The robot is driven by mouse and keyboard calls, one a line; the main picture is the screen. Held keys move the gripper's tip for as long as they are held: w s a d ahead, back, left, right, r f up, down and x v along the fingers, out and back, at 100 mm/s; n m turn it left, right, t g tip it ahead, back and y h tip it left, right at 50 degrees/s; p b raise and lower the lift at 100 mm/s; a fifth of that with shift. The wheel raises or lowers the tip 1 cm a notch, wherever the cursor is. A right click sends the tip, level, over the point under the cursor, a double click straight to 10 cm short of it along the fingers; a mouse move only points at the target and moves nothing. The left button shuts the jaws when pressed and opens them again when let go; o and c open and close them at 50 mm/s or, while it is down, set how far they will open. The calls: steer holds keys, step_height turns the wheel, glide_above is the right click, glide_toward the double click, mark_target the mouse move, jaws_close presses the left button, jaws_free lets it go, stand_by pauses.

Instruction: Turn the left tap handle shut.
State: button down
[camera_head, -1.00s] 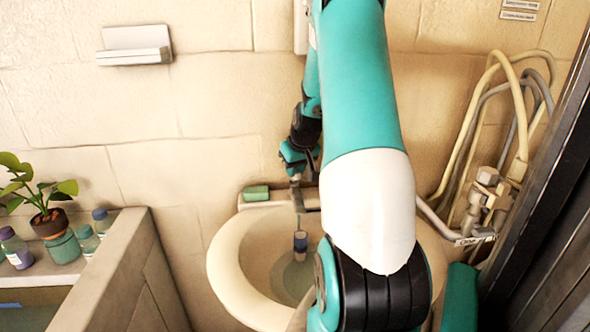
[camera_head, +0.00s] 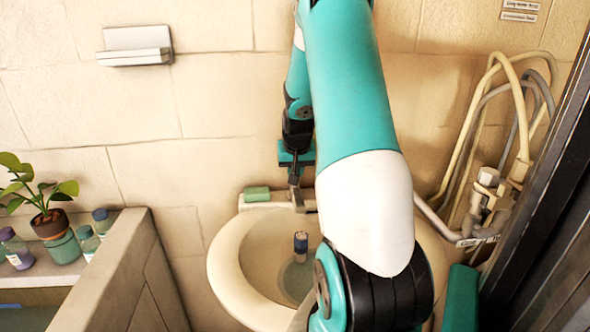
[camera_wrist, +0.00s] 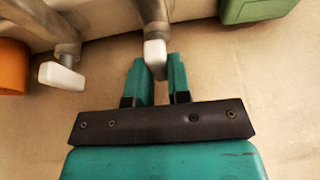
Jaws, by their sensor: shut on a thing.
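In the wrist view my gripper (camera_wrist: 157,64) has its two teal fingers closed on either side of a white-tipped tap handle (camera_wrist: 154,48). This handle, on a grey stem, is the one nearer the green block, so it is the left tap handle. A second white-tipped handle (camera_wrist: 62,76) stands apart to the left in the wrist view. In the head view my gripper (camera_head: 296,187) is at the back rim of the washbasin (camera_head: 228,262), just right of the green block. My arm hides the right part of the taps and basin there.
The green block (camera_head: 257,194) lies on the basin's back ledge; an orange thing (camera_wrist: 12,66) shows in the wrist view. Hoses (camera_head: 470,150) hang at right. A potted plant (camera_head: 50,222) and bottles stand on the left wall.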

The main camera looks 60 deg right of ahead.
steer(key=c, duration=1.1)
jaws_free()
steer(key=shift+o, duration=0.2)
steer(key=v, duration=1.7)
steer(key=shift+r+b, duration=0.2)
steer(key=shift+b, duration=0.15)
